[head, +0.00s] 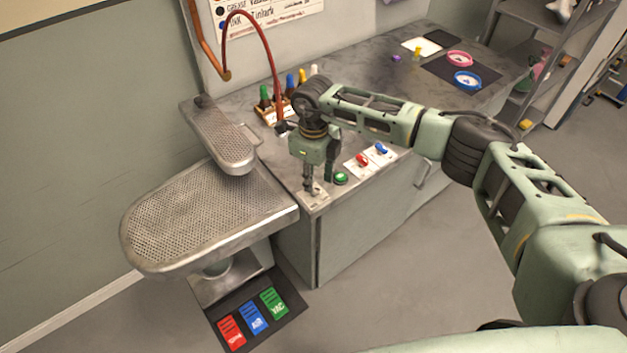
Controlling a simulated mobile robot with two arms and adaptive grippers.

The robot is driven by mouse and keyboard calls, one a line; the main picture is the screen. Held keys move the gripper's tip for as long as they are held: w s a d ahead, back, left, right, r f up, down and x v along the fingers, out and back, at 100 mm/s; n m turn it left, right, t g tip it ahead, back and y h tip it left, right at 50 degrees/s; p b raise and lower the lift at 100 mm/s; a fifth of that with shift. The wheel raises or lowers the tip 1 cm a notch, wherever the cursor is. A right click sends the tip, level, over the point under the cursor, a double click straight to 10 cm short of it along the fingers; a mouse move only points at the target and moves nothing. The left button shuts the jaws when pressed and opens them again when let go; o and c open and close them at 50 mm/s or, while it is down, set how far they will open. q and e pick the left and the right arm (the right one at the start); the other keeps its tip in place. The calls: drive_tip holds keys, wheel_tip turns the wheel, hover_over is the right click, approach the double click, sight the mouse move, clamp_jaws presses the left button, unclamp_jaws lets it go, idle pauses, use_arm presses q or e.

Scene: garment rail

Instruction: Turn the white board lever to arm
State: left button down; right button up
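My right gripper (319,180) reaches down over the front corner of the grey worktop. Its two dark fingers are spread apart, with a gap between them. A white board (317,199) lies on the worktop's edge directly under the fingertips. The lever on it is mostly hidden by the fingers, and I cannot tell whether they touch it. My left gripper is not in view.
Beside the gripper are a green button (341,179), a red knob (362,160) and a blue knob (381,149). A perforated metal pressing board (205,220) stands at left, with a smaller one (220,138) above it. Coloured bottles (290,82) stand behind the gripper. Pedals (254,318) lie on the floor.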

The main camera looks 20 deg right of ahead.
drive_tip(key=shift+f, duration=1.55)
drive_tip(key=shift+c, duration=0.5)
clamp_jaws()
